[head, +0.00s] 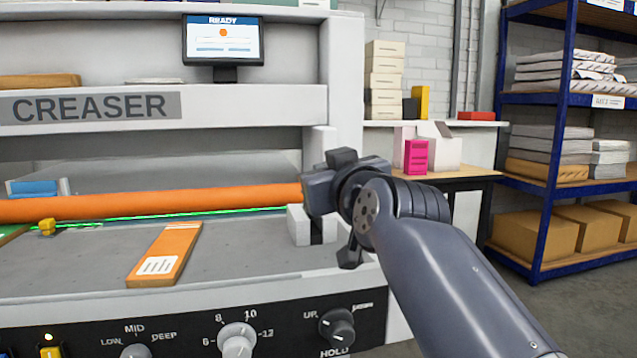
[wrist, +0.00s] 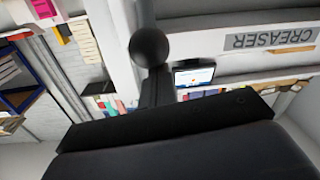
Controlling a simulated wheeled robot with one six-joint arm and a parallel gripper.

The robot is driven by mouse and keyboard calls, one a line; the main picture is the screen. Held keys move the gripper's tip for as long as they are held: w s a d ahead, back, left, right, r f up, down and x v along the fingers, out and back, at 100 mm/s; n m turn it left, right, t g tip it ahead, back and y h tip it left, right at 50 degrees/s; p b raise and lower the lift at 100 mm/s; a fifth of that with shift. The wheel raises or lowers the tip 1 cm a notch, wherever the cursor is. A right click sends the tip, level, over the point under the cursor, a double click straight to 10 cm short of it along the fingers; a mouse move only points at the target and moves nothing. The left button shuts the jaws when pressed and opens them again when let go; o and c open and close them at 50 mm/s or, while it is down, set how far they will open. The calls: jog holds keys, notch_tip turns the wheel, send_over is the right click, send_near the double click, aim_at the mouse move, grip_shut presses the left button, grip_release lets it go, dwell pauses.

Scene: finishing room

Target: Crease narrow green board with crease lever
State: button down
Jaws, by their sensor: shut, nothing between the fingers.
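A green board (head: 10,234) shows only as a small piece at the far left edge of the head view, on the creaser's grey bed (head: 75,268). Most of it is out of frame, so I cannot judge its width. My gripper (head: 318,190) is shut and empty at the right end of the orange roller, away from the green board. In the wrist view a black ball knob on a dark stem (wrist: 150,46) stands close to my gripper; it looks like the crease lever. I cannot tell whether they touch. My arm hides that area in the head view.
An orange board with a white label (head: 166,254) lies on the bed. The orange roller (head: 150,202) spans it, with a green light line below and a yellow piece (head: 47,227) at left. The screen (head: 223,38) reads READY. Knobs (head: 237,340) line the front; a blue rack (head: 558,130) stands right.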

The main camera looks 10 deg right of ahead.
jog(key=shift+s+f+b, duration=0.2)
jog(key=shift+f+b, duration=0.15)
jog(key=shift+f, duration=0.25)
jog(key=shift+r, duration=0.15)
